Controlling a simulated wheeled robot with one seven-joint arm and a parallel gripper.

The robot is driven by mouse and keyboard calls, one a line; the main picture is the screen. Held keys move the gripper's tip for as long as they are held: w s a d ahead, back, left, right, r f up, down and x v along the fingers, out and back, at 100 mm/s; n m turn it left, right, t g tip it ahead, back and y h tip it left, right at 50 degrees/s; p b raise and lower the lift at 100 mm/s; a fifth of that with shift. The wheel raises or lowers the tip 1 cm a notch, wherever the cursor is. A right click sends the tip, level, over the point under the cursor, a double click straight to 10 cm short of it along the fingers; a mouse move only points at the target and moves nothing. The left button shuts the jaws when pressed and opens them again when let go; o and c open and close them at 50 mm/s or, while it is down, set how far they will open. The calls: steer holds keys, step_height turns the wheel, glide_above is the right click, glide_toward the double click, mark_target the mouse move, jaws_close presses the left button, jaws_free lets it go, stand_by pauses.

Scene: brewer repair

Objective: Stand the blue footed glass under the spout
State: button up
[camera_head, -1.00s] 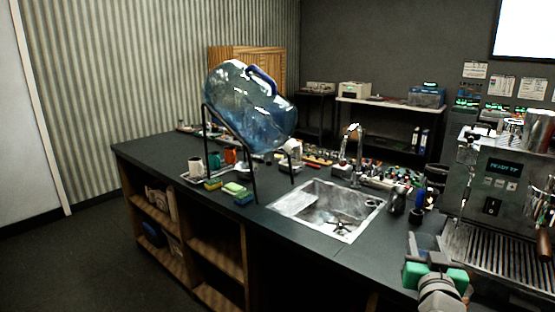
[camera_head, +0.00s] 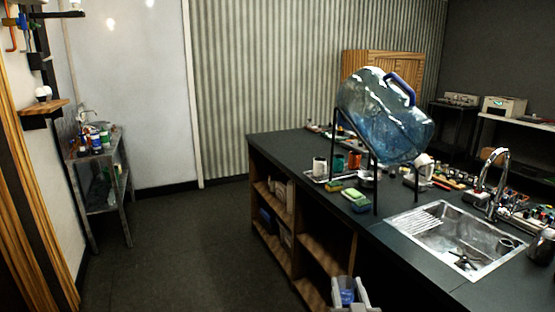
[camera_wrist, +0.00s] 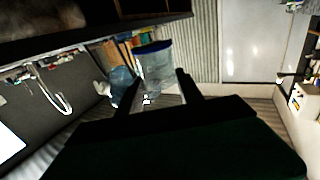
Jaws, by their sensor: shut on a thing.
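The blue footed glass (camera_head: 347,291) is between the fingers of my gripper (camera_head: 350,300) at the bottom edge of the head view, in front of the counter's open shelves. In the wrist view the glass (camera_wrist: 153,66) looks clear with a dark blue rim, and my gripper (camera_wrist: 159,88) is shut on it. Its foot is hard to make out. A large blue water jug (camera_head: 385,115) lies tilted in a black wire stand on the counter, well beyond my gripper. I cannot make out a spout on it clearly.
A tray with a white mug (camera_head: 319,166) and sponges (camera_head: 355,196) lie near the stand. A steel sink (camera_head: 455,240) with a tall curved tap (camera_head: 494,170) is to the right. The floor (camera_head: 180,250) left of the counter is clear, up to a metal shelf unit (camera_head: 100,185).

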steer(key=s+a+f+y, duration=0.1)
steer(key=s+a+f, duration=0.2)
steer(key=f, duration=0.1)
steer(key=shift+n, duration=0.3)
steer(key=r, duration=0.2)
steer(key=s+r, duration=0.1)
steer(key=r, duration=0.2)
steer(key=shift+s+d+r, duration=0.15)
steer(key=shift+s+r, duration=0.15)
